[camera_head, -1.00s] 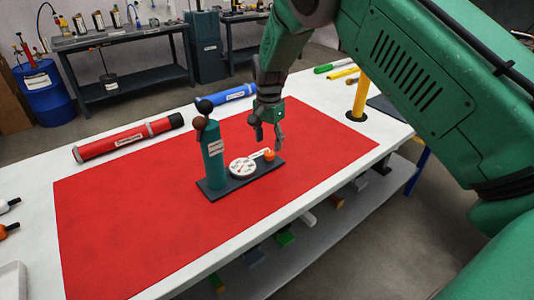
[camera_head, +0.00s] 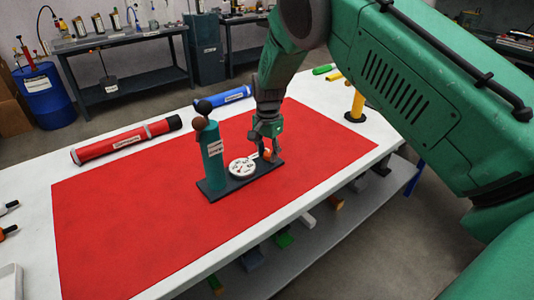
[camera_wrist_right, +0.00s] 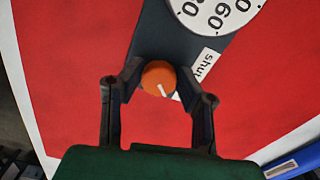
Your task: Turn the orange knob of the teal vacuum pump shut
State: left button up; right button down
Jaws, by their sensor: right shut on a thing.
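The teal vacuum pump (camera_head: 212,152) stands upright on a dark base (camera_head: 221,194) on the red mat. A white round dial (camera_head: 242,167) lies on the base beside it. The orange knob (camera_head: 267,155) is at the base's right end; it also shows in the right wrist view (camera_wrist_right: 158,74) with a white pointer line, next to a label reading "shut" (camera_wrist_right: 204,64). The line points down and right, not at the label. My right gripper (camera_head: 266,150) is shut on the knob, with a finger on each side (camera_wrist_right: 156,82). My left gripper is not in view.
The red mat (camera_head: 130,220) is clear around the pump. A red tube (camera_head: 125,141) and a blue tube (camera_head: 225,96) lie behind it. A yellow post (camera_head: 356,104) stands at the table's right side.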

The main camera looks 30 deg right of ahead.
jog(key=shift+s+f, duration=0.15)
jog(key=n+p, duration=0.2)
jog(key=n, duration=0.1)
jog(key=shift+a+n, duration=0.1)
jog(key=shift+n, duration=0.2)
jog(key=n+p, duration=0.2)
jog(key=n, duration=0.2)
jog(key=shift+n, duration=0.3)
jog(key=n, duration=0.4)
jog(key=shift+n+p, duration=0.3)
jog(key=shift+p, duration=0.1)
jog(key=shift+a+f+n, duration=0.1)
jog(key=shift+f+n, duration=0.05)
jog(key=shift+n, duration=2.35)
jog(key=shift+s, duration=0.1)
jog(key=c, duration=1.2)
grip_release()
jog(key=shift+w, duration=0.2)
